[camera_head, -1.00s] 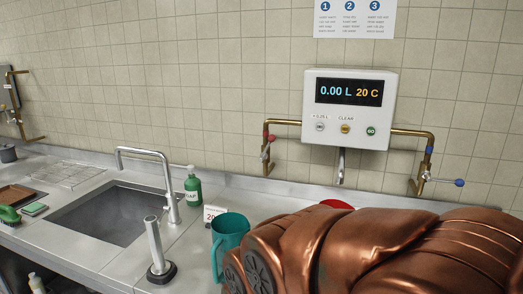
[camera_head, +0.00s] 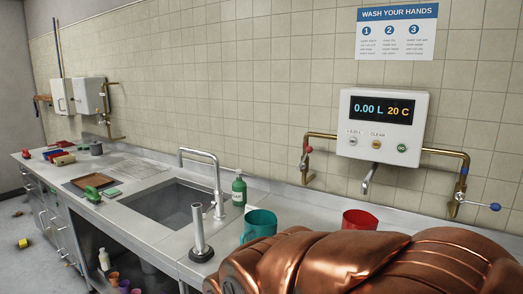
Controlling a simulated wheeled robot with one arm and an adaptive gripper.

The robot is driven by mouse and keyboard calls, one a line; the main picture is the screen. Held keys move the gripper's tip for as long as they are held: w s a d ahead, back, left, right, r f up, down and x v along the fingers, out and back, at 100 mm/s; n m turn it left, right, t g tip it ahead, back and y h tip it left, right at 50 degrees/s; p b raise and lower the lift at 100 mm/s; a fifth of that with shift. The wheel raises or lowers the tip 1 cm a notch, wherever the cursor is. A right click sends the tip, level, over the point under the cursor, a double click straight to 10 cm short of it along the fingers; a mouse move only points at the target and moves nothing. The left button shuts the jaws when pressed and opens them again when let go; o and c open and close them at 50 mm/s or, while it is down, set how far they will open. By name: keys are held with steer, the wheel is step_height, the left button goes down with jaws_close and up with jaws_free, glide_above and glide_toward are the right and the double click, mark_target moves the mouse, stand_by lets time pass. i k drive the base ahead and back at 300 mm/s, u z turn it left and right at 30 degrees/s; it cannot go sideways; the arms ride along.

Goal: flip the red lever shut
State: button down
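The red lever (camera_head: 306,154) is on the brass pipe (camera_head: 318,135) at the left of the white water meter box (camera_head: 382,125). It shows small, close against the vertical part of the pipe, so its exact angle is hard to tell. A blue-knobbed lever (camera_head: 494,207) sticks out to the right from the pipe on the other side. The box display reads 0.00 L and 20 C, and a spout (camera_head: 369,178) hangs below it. My copper-coloured arm fills the lower right and hides the counter there. My gripper is not in view.
A teal jug (camera_head: 260,226) and a red vessel (camera_head: 359,219) stand on the counter beyond my arm. A green soap bottle (camera_head: 239,190), a tap (camera_head: 217,180), a sink (camera_head: 172,203) and an upright metal post (camera_head: 199,230) are further left. Floor at far left holds small litter.

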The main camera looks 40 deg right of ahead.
mark_target(302, 166)
steer(key=u, duration=0.25)
steer(key=k, duration=0.3)
steer(key=u, duration=0.3)
steer(key=i, duration=1.35)
steer(key=z, duration=0.85)
